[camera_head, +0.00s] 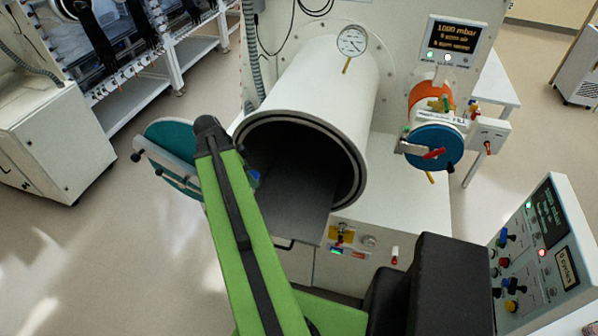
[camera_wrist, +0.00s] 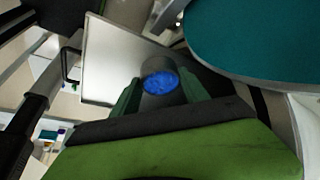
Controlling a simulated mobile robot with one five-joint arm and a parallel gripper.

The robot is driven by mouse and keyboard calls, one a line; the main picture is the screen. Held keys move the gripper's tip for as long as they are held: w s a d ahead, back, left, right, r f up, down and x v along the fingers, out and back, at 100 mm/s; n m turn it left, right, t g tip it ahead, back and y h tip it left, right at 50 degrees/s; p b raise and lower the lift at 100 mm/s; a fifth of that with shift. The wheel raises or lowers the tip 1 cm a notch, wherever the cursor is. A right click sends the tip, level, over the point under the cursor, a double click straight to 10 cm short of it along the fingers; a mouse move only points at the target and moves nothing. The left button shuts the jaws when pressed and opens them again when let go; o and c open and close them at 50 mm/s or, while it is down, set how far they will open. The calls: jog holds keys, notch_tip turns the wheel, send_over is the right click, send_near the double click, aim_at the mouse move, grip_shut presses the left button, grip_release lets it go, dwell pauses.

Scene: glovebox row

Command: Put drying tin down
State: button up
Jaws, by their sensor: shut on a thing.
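The drying tin (camera_wrist: 160,83) is a grey round tin with blue beads showing in its open top. My gripper (camera_wrist: 161,95) is shut on it, with green fingers on both sides in the wrist view. In the head view my green arm hides most of the gripper and tin; only a small blue bit (camera_head: 254,178) shows beside the arm, at the chamber mouth. The dark pull-out tray (camera_head: 296,205) reaches out of the big white round chamber (camera_head: 325,75). A pale flat panel (camera_wrist: 105,60) with a handle lies behind the tin in the wrist view. I cannot tell the tin's height over the tray.
The teal round door (camera_head: 170,150) stands open left of the chamber and looms at upper right in the wrist view (camera_wrist: 260,40). A smaller chamber with a blue door (camera_head: 435,147) is at right. A control panel (camera_head: 545,240) stands front right.

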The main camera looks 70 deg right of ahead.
jog(key=b, duration=0.5)
send_near(292, 184)
jog(key=shift+w+a+f, duration=0.3)
jog(key=shift+a+f, duration=0.1)
jog(key=shift+f, duration=0.2)
jog(key=shift+w+a+f, duration=0.35)
jog(key=shift+a+f, duration=0.05)
jog(key=shift+f, duration=0.25)
jog(key=shift+s+d, duration=0.1)
jog(key=shift+s, duration=0.05)
jog(key=s+d+f+b, duration=0.3)
jog(key=shift+w+a+r, duration=0.1)
jog(key=shift+r, duration=0.1)
jog(key=shift+f, duration=0.25)
jog(key=o, duration=1.4)
jog(key=shift+r, duration=0.1)
